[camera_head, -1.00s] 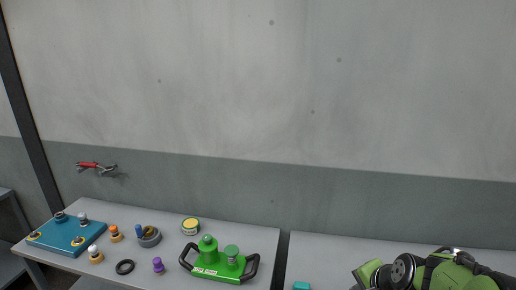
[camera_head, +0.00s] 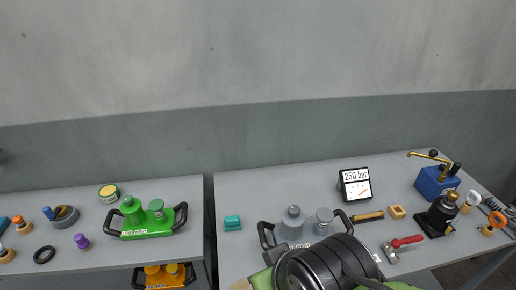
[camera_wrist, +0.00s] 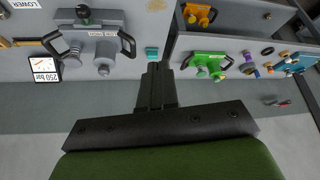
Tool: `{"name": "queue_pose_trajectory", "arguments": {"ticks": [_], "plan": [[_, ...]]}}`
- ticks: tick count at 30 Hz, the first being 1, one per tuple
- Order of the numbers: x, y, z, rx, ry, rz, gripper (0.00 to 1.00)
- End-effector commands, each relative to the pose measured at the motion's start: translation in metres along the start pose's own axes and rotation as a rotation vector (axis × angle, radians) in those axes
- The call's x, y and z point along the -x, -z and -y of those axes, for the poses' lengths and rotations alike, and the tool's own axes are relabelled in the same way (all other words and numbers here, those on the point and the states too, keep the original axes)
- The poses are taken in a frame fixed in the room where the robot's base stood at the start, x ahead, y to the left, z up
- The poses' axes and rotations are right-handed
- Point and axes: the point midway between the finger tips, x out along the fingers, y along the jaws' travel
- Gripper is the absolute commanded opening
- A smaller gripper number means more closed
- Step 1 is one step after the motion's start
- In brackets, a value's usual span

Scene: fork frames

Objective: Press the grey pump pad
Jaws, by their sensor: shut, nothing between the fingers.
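The grey pump (camera_head: 293,232) stands on the right-hand table with black handles at both ends, partly hidden by my arm. It has a taller capped cylinder at its left and a shorter, flat-topped round grey pad (camera_head: 324,215) at its right. In the wrist view, turned about, the grey pump (camera_wrist: 100,45) is at the upper left, with the pad (camera_wrist: 74,56) on its left side.
A teal block (camera_head: 232,222) lies left of the grey pump. A green pump (camera_head: 147,226) stands on the left table, an orange one (camera_head: 165,276) lower down. A 250 bar gauge (camera_head: 356,184) stands behind right. A red-handled clamp (camera_head: 402,243) lies right of my arm.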

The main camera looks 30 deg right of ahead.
Motion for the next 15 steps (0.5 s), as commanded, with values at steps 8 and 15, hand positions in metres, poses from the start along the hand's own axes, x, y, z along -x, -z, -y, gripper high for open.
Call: {"name": "queue_pose_trajectory", "arguments": {"ticks": [8,15], "plan": [[-0.006,0.044,-0.023,-0.05,-0.047,0.044,0.0],[-0.043,0.119,-0.122,-0.154,-0.107,0.134,0.0]]}}
